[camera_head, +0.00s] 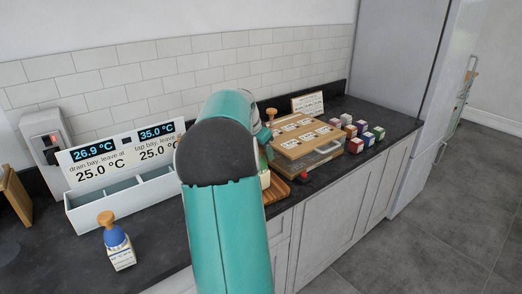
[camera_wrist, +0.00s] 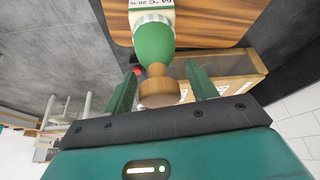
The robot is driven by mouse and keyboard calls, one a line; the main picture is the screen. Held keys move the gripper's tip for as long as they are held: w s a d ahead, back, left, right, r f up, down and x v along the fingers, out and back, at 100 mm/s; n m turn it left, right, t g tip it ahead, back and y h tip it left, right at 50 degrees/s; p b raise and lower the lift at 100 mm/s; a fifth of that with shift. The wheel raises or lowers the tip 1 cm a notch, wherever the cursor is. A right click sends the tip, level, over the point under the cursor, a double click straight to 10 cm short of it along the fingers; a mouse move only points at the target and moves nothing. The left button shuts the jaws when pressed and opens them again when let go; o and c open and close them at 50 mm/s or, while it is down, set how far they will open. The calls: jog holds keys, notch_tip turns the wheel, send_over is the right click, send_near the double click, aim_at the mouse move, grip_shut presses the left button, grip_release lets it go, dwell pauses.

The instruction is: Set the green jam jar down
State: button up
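The green jam jar (camera_wrist: 153,45) has a round wooden knob (camera_wrist: 158,92) and a white printed label. In the wrist view its base end lies against the striped wooden board (camera_wrist: 225,22); whether it bears fully on it is cut off. My gripper (camera_wrist: 161,68) is open around the knob, with narrow gaps showing on both sides. In the head view my arm hides most of the jar and gripper; the striped board (camera_head: 276,200) shows just right of the arm.
A blue jar (camera_head: 114,240) stands on the dark counter in front of a white divided bin (camera_head: 90,211) with temperature displays. A wooden-topped case (camera_head: 302,138) and several small coloured blocks (camera_head: 358,135) stand right of my arm.

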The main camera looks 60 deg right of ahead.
jog(key=shift+r, duration=0.1)
jog(key=v, duration=1.2)
jog(key=w+a+n+t+y, duration=0.15)
jog(key=w+a+n, duration=0.3)
jog(key=a, duration=0.95)
jog(key=w+a+n+t, duration=0.3)
jog(key=a+n, duration=0.3)
jog(key=a, duration=0.9)
jog(key=s+a+f+n+y, duration=0.1)
jog(key=s+a+f+n, duration=0.2)
jog(key=a, duration=0.5)
jog(key=s+a+f+n+t+y, duration=0.1)
jog(key=s+a+f+n, duration=0.1)
jog(key=a, duration=0.6)
jog(key=s+a+f+n+t+y, duration=0.1)
jog(key=s+a+f+n, duration=0.2)
jog(key=a, duration=0.5)
jog(key=s+n, duration=0.1)
jog(key=n, duration=0.1)
jog(key=shift+a+f+n, duration=0.25)
jog(key=shift+f+n, duration=0.1)
jog(key=shift+f, duration=0.05)
